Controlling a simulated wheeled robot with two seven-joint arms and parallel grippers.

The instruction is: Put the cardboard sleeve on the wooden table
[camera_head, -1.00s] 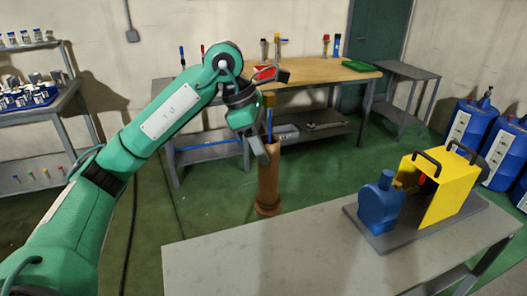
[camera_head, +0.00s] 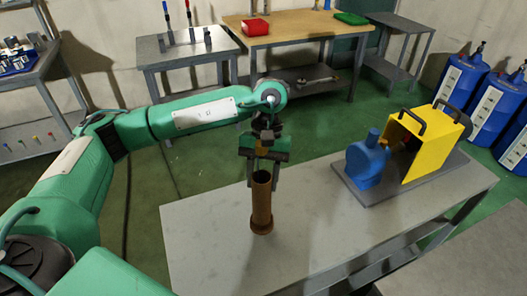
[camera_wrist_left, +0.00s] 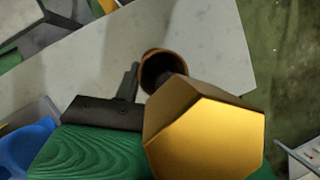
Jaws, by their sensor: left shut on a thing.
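The cardboard sleeve (camera_head: 262,208) is a brown upright tube with an open top and a wider foot. My left gripper (camera_head: 262,180) points down at its top and is shut on it, one finger on each side. The sleeve is over the near grey table; I cannot tell whether its foot touches the top. In the left wrist view the sleeve's round mouth (camera_wrist_left: 160,70) shows beside a dark finger; its lower part is mostly hidden. The wooden table (camera_head: 305,27) stands at the back by the wall. My right gripper is out of view.
The near grey table (camera_head: 215,225) carries a blue pump (camera_head: 368,163) and a yellow housing (camera_head: 432,145) on its right. A red box (camera_head: 255,27) and a green tray (camera_head: 351,18) lie on the wooden table. Blue drums (camera_head: 460,82) stand at right. Green floor separates the tables.

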